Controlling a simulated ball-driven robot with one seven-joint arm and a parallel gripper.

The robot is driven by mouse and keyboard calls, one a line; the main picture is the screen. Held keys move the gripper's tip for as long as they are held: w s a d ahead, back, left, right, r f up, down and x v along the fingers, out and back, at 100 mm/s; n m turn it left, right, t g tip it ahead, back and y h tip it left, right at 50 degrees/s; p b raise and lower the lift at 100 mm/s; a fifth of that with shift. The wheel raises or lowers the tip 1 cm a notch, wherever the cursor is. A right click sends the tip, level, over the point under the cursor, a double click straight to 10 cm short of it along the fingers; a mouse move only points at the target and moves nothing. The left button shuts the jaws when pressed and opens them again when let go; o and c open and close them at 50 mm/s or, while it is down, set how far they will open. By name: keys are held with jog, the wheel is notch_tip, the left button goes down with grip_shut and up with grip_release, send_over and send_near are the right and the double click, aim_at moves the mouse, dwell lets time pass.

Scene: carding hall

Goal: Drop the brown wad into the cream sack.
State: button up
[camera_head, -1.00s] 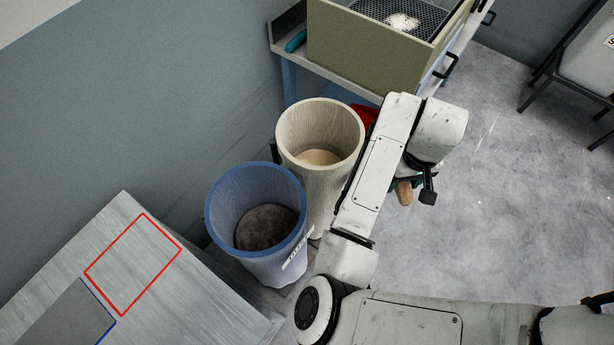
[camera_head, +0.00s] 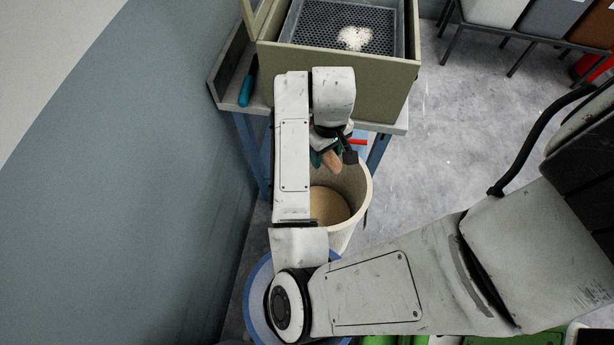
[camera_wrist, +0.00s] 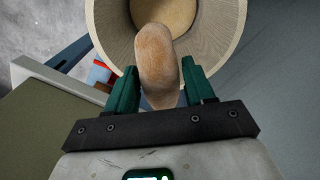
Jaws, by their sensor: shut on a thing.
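The brown wad (camera_wrist: 157,62) is an elongated tan-brown lump. My gripper (camera_wrist: 160,88) has its green fingers shut on it. In the head view the wad (camera_head: 331,161) hangs from my gripper (camera_head: 324,157) at the far rim of the cream sack (camera_head: 356,190). In the wrist view the wad overlaps the mouth of the cream sack (camera_wrist: 222,40), which stands open with a pale tan bottom. My arm hides the sack's left side in the head view.
A blue sack (camera_head: 256,285) stands nearer, mostly behind my arm. Beyond the cream sack is a bench with an olive box (camera_head: 385,85) and a mesh tray holding white fluff (camera_head: 355,38). A teal-handled tool (camera_head: 247,90) lies on the bench. Open floor (camera_head: 450,130) is at right.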

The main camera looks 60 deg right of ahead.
notch_tip(320, 180, down, 6)
jog(key=b, duration=0.4)
jog(key=shift+b, duration=0.3)
jog(key=o, duration=1.1)
jog(key=shift+r, duration=0.1)
notch_tip(320, 180, up, 10)
jog(key=shift+f+p, duration=0.1)
jog(key=shift+p, duration=0.6)
jog(key=shift+r, duration=0.5)
jog(key=shift+d, duration=0.1)
